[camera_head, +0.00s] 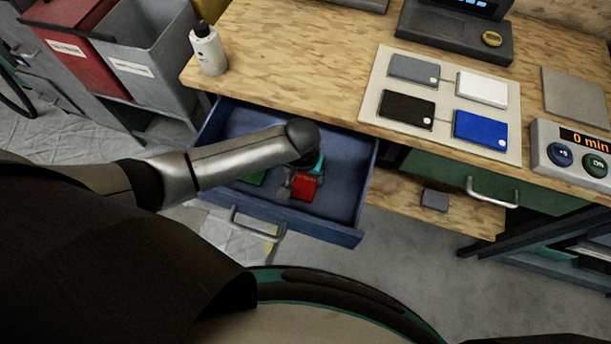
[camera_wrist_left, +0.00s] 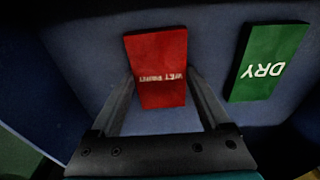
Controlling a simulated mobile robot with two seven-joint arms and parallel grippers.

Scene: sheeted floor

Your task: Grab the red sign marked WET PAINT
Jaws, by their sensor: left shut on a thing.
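The red sign (camera_head: 304,188) is inside the open blue drawer (camera_head: 349,237). In the left wrist view the red sign (camera_wrist_left: 157,60) shows pale WET PAINT lettering and sits between the two fingers of my left gripper (camera_wrist_left: 161,76). My left gripper (camera_head: 297,183) reaches down into the drawer and is shut on the red sign. Whether the sign is off the drawer floor I cannot tell. A green sign marked DRY (camera_wrist_left: 268,62) lies to the right in the wrist view, apart from the fingers. My right gripper is not in view.
The drawer's walls surround my left gripper, under the wooden worktop (camera_head: 300,60). A white bottle (camera_head: 208,50) stands at the worktop's left edge. A board with several coloured cards (camera_head: 400,133) lies right of it. Grey (camera_head: 150,55) and red (camera_head: 75,55) bins stand at left.

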